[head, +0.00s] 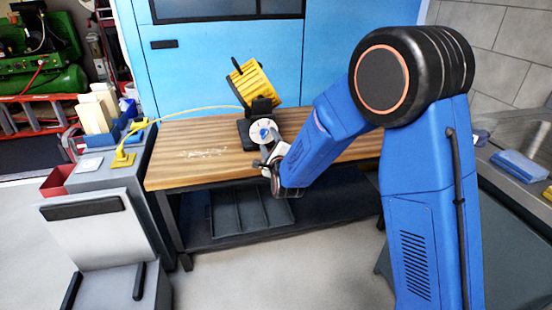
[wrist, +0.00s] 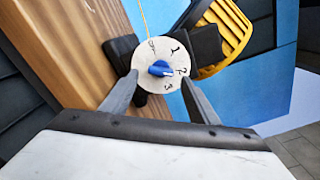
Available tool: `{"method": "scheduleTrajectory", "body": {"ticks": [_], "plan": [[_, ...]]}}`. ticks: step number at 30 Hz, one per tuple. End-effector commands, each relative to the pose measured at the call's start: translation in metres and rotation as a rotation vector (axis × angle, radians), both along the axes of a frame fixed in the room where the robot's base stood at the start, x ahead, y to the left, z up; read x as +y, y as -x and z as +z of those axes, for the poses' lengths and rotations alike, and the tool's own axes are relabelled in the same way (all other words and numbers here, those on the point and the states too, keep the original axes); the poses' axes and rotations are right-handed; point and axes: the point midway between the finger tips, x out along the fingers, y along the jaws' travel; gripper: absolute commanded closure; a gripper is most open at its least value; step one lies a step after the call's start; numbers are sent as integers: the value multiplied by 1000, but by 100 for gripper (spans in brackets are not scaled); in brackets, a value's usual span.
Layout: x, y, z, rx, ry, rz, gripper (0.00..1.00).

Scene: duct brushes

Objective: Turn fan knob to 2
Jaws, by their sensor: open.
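The yellow fan (head: 251,82) stands on a black base on the wooden workbench in the head view; part of its yellow cage (wrist: 232,35) shows at the upper right of the wrist view. Its round white dial (head: 258,134) faces my arm. In the wrist view the dial (wrist: 149,54) carries 1, 2 and 3, and a blurred mark at the top. The blue fan knob (wrist: 160,69) sits at its centre, its pale pointer mark towards the 2. My gripper (wrist: 159,76) is open, with one fingertip on each side of the knob. I cannot tell whether they touch the dial.
The workbench (head: 190,160) has clear wood left of the fan. A yellow cable (head: 190,109) runs from the fan to a yellow plug on the grey cabinet (head: 95,180) at left. A blue wall panel (head: 190,75) stands behind. A sink counter is at right.

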Motion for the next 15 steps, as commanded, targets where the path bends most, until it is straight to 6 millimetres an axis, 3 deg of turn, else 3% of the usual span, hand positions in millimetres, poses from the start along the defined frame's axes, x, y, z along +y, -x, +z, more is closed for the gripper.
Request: {"method": "scheduleTrajectory", "body": {"ticks": [15], "plan": [[-28, 100, 0, 1, 0, 2, 45]]}}
